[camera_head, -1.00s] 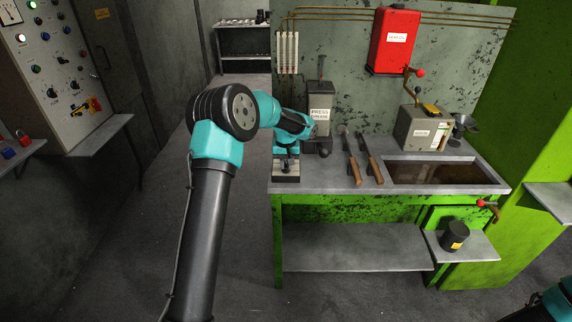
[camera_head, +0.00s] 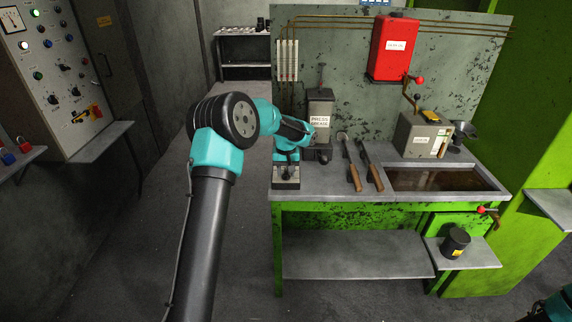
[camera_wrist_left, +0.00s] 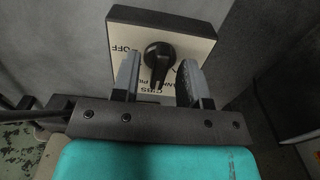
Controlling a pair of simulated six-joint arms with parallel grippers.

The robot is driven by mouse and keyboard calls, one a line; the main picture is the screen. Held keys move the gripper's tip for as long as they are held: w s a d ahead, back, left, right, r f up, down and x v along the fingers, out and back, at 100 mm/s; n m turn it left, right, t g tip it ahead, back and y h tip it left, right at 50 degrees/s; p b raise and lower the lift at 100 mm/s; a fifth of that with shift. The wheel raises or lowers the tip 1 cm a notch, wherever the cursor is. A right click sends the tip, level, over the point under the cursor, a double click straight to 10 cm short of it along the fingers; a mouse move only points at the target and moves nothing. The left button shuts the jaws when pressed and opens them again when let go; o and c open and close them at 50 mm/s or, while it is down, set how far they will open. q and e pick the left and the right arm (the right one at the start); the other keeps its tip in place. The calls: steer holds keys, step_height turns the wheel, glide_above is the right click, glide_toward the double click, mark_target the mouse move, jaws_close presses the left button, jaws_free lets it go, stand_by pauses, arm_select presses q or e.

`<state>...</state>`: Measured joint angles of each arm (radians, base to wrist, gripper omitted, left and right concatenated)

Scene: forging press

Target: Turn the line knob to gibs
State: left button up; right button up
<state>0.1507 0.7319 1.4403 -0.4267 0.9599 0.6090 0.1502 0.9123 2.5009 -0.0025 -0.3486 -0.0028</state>
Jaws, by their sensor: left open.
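The line knob (camera_wrist_left: 158,57) is black, with a round hub and a narrow tail, on a pale square plate (camera_wrist_left: 194,49) with a dark rim. OFF is legible on the plate's left. Upside-down lettering that looks like GIBS is partly hidden near the fingers, as are other labels. My left gripper (camera_wrist_left: 160,76) is open, with one grey finger on each side of the knob's tail. I cannot tell whether either finger touches it. In the head view, my left gripper (camera_head: 287,164) points down over the small knob box (camera_head: 286,183) at the bench's left front corner. My right gripper is out of view.
The grease box (camera_head: 320,108) stands just behind and right of my left gripper. Two brown-handled tools (camera_head: 354,178) lie to its right, before a sunken basin (camera_head: 440,179). A grey box (camera_head: 424,135) stands behind the basin. Floor left of the bench (camera_head: 360,197) is clear.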

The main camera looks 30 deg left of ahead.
mark_target(286, 172)
arm_select(q)
step_height(286, 172, up, 17)
steer(key=shift+r, duration=0.2)
stand_by(0.4)
steer(key=shift+f, duration=0.1)
stand_by(0.3)
